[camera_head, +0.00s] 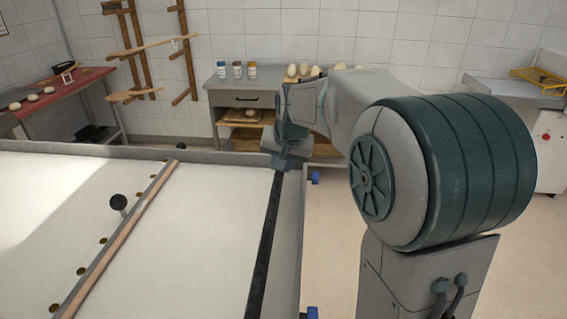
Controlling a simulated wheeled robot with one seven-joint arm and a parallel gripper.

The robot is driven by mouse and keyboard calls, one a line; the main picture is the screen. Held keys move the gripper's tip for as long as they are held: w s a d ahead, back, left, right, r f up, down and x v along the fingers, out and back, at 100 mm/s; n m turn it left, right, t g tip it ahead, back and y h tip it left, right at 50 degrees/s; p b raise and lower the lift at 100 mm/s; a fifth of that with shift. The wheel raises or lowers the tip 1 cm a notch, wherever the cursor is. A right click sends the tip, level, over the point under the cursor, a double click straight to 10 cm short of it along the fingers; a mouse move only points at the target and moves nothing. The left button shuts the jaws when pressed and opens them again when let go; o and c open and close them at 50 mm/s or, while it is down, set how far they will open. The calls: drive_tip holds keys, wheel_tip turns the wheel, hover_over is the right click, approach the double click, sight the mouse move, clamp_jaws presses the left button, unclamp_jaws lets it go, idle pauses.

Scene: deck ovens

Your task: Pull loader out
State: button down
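The loader (215,215) appears as a wide, flat white bed with a grey metal frame, filling the lower left of the head view. A wooden bar (127,228) runs across the bed, with a black knob on a stalk (118,202) beside it. A dark strip (264,240) runs along the bed's right side. My gripper (284,164) points down at the far end of this strip, by the frame's far right corner. It is small and dark here. I cannot tell whether its fingers touch or hold anything.
Behind stands a grey cabinet (243,99) with several jars and pale dough pieces on top. A wooden wall rack (148,45) holds boards. A red-topped table (52,92) stands at left, a white machine (550,140) at right. Floor (332,235) shows right of the loader.

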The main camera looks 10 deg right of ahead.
drive_tip(key=shift+d, duration=0.2)
drive_tip(key=c, duration=1.6)
unclamp_jaws()
drive_tip(key=o, duration=0.3)
drive_tip(key=shift+d, duration=0.25)
drive_tip(key=shift+o, duration=0.2)
drive_tip(key=shift+a, duration=0.15)
drive_tip(key=shift+a, duration=0.1)
drive_tip(key=shift+r, duration=0.15)
drive_tip(key=v, duration=1.3)
drive_tip(key=shift+s+r, duration=0.2)
drive_tip(key=shift+r, duration=0.05)
